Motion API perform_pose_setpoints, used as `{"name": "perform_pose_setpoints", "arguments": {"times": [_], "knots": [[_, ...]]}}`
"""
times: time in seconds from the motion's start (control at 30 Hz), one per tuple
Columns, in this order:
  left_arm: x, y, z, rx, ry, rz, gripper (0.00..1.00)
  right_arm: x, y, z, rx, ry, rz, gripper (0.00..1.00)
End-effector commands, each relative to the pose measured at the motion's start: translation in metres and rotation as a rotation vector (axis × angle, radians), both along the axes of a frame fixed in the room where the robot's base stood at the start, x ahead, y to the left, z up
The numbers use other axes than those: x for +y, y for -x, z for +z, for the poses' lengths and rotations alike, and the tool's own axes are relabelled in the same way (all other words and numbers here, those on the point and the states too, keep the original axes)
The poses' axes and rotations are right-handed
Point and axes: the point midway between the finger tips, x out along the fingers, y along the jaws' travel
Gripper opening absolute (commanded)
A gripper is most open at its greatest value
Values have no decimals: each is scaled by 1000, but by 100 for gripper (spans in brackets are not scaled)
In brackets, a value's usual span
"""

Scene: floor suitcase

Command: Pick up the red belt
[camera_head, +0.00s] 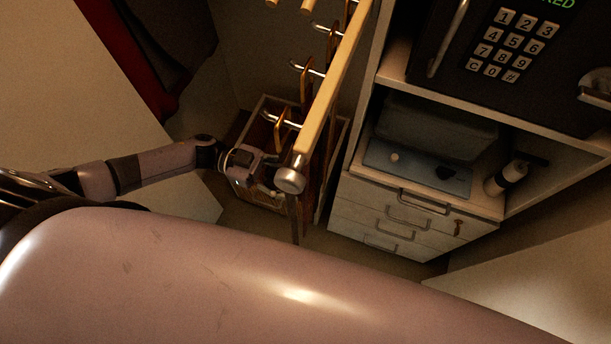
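My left arm reaches in from the left, and its gripper (268,182) is beside the near end of a wooden hanging rail (335,80). The fingers are small and dark, and I cannot tell whether they are open or shut. A narrow brownish strap (296,222) hangs down just below the rail's metal end cap (290,180), close to the right of the gripper. In this dim light I cannot tell whether it is the red belt or whether the gripper touches it. My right gripper is not in view.
Metal hooks and wooden hangers (282,130) line the rail. A wooden crate-like box (258,192) stands below. On the right is a drawer cabinet (400,220), with a keypad safe (510,50) above. A red-edged dark item (118,50) is at upper left. My own large pinkish part fills the foreground.

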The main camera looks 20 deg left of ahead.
Motion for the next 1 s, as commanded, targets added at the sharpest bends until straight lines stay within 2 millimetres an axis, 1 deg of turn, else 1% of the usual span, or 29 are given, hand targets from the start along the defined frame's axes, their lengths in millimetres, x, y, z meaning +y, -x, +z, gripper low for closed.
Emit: {"name": "perform_pose_setpoints", "arguments": {"times": [0.03, 0.1, 0.2, 0.47, 1.0], "knots": [[-10, 1, 5, 0, 3, -1, 48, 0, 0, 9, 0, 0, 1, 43], [-19, 1, 3, 0, 3, 0, 48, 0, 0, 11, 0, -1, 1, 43], [-28, 1, 2, -1, 0, 1, 48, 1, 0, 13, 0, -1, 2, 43], [-31, 1, 0, -1, -1, 1, 48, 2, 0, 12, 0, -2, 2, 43], [-31, 1, 0, -1, -1, 1, 13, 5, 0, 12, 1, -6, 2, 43]]}}
